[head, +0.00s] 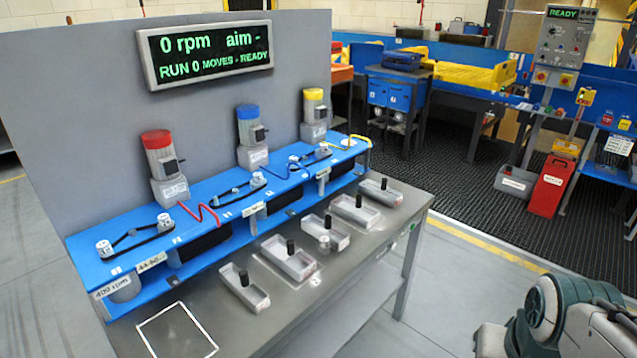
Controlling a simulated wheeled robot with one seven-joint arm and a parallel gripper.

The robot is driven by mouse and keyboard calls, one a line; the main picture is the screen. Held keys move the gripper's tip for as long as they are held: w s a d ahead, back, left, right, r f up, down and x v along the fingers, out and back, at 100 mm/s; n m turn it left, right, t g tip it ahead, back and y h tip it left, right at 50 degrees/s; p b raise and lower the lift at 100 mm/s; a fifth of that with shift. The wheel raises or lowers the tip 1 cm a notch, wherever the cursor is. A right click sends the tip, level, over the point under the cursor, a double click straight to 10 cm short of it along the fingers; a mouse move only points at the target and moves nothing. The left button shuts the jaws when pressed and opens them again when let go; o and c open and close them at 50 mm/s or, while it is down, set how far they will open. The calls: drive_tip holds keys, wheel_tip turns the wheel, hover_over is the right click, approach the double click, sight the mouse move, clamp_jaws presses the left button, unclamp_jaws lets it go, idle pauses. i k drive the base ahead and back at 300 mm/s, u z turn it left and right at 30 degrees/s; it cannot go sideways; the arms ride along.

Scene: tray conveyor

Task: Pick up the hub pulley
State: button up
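Pale round pulleys sit in belted pairs on the blue shelf; one pair has a left pulley (104,248) and a right pulley (164,222). A small grey round piece (323,243) is at the front of a tray (340,240) on the grey bench. I cannot tell which of these is the hub pulley, as the labels are too small to read. Part of my own arm shows at the lower right, apart from the bench. My gripper's fingers are not in view.
Several pale trays, each with a black upright peg, stand in a row on the grey bench (215,298). A white square outline (177,335) marks its near left. Floor right of the bench is clear.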

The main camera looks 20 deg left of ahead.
sight(257, 181)
drive_tip(key=u, duration=0.55)
drive_tip(key=i, duration=0.45)
drive_tip(key=u, duration=0.4)
